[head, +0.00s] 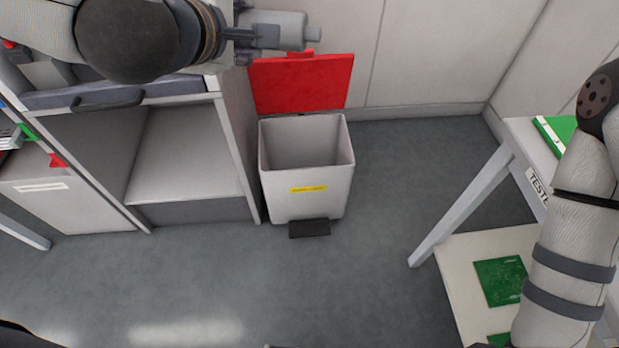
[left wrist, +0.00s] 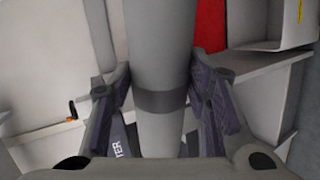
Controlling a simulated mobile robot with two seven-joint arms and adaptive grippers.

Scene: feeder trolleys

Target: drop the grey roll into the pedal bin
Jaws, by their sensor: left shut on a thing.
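The grey roll (head: 288,30) is held sideways in my left gripper (head: 262,37), high up and in line with the top of the red lid in the head view. In the left wrist view the roll (left wrist: 160,45) runs lengthwise between the two fingers of the gripper (left wrist: 160,98), which press on its sides. The white pedal bin (head: 305,198) stands on the floor with its red lid (head: 300,85) raised and its opening clear. Its black pedal (head: 309,228) is at the front. My right gripper is out of view.
A grey cabinet (head: 240,150) stands directly left of the bin. A wall (head: 420,55) is behind it. A white table (head: 522,150) with green boards is on the right. The floor (head: 370,230) in front of the bin is free.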

